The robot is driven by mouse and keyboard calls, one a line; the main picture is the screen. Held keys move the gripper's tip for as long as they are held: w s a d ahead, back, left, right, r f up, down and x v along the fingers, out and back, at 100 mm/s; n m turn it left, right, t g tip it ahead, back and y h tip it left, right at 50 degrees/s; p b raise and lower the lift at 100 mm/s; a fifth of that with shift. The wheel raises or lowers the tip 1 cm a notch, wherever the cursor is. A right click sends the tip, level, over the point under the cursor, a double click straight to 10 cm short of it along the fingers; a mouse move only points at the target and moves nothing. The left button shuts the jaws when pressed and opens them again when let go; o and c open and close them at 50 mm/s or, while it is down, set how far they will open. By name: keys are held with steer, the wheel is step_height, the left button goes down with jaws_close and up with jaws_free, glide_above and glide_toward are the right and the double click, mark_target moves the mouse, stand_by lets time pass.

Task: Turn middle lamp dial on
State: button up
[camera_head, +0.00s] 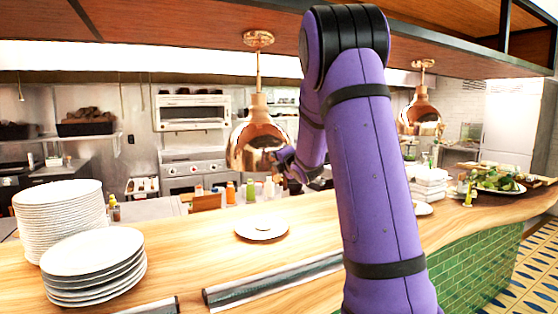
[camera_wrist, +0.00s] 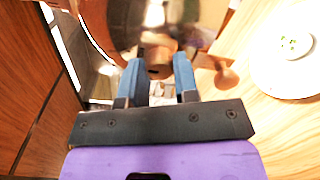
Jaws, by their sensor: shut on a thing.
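A copper heat lamp (camera_head: 257,135) hangs above the wooden counter in the head view, left of my arm. My gripper (camera_head: 283,158) is at the lower right side of this lamp, partly hidden by my wrist. In the wrist view, my blue fingers (camera_wrist: 158,78) are close together on a small copper-brown dial (camera_wrist: 158,57) in front of the shiny lamp shade (camera_wrist: 105,22). The dial's marking and turned position cannot be made out. A second copper lamp (camera_head: 420,112) hangs to the right of my arm. My arm may hide anything between them.
Plate stacks (camera_head: 62,215) stand at the left of the counter (camera_head: 330,225). A single plate (camera_head: 262,228) lies below the near lamp, and it may be the plate in the wrist view (camera_wrist: 290,85). Bottles (camera_head: 250,190) stand behind. Salad (camera_head: 495,180) is at right.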

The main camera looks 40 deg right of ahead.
steer(key=shift+f+n, duration=0.1)
steer(key=shift+n, duration=0.2)
stand_by(0.4)
steer(key=o, duration=0.9)
steer(key=v, duration=1.1)
steer(key=shift+w+a, duration=0.1)
steer(key=shift+a, duration=0.1)
